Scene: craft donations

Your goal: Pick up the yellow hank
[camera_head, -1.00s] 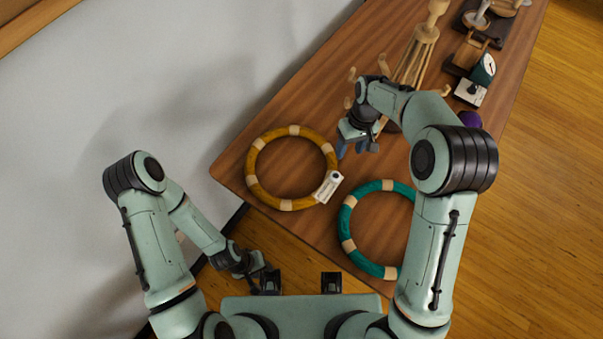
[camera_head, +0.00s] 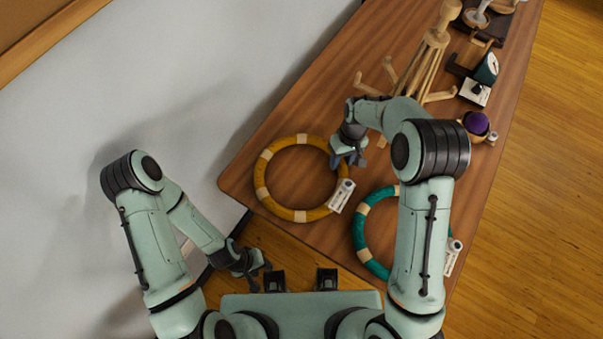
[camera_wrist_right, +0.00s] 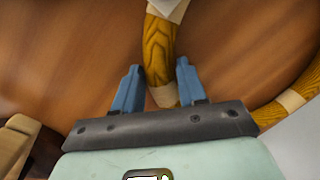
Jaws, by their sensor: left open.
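The yellow hank (camera_head: 279,207) is a ring with pale bands and a white tag, lying flat on the wooden table near its left end. My right gripper (camera_head: 348,163) is over the ring's upper right side. In the right wrist view, the right gripper (camera_wrist_right: 157,85) is open, with its blue fingers on either side of a stretch of the yellow hank (camera_wrist_right: 159,50). A small gap shows beside the hank; I cannot tell whether either finger touches it. My left gripper (camera_head: 257,270) is open and empty, low beside the table's near edge.
A teal hank (camera_head: 361,231) with a tag lies to the right, partly hidden by my right arm. A wooden stand with pegs (camera_head: 432,60), a purple ball-topped object (camera_head: 477,122) and a dark green item (camera_head: 487,68) stand further back. A white wall borders the left.

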